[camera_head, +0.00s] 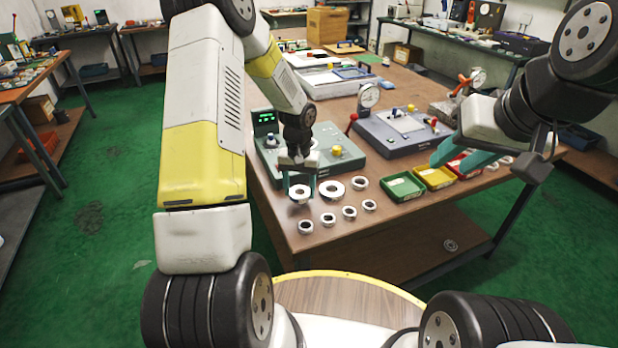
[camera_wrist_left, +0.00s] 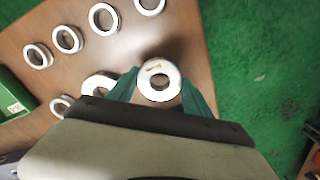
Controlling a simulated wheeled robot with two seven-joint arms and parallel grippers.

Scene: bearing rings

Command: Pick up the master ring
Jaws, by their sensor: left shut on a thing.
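My left gripper (camera_head: 301,182) is shut on a thick silvery ring (camera_head: 299,194) at the left end of the ring group. In the left wrist view this ring (camera_wrist_left: 159,93) sits between the two teal fingers and bears a small reddish mark; I take it to be the master ring. I cannot tell whether it still touches the table. Another large ring (camera_head: 332,191) lies just right of it, partly hidden by my gripper in the wrist view. My right gripper (camera_head: 458,157) is open and empty, above the coloured bins.
Several smaller rings (camera_head: 349,212) lie on the brown table (camera_head: 390,222) in front. Green (camera_head: 402,187), yellow (camera_head: 434,178) and red bins stand to the right. A grey-green device (camera_head: 340,150) stands behind my left gripper, and a dial gauge device (camera_head: 395,135) stands further right.

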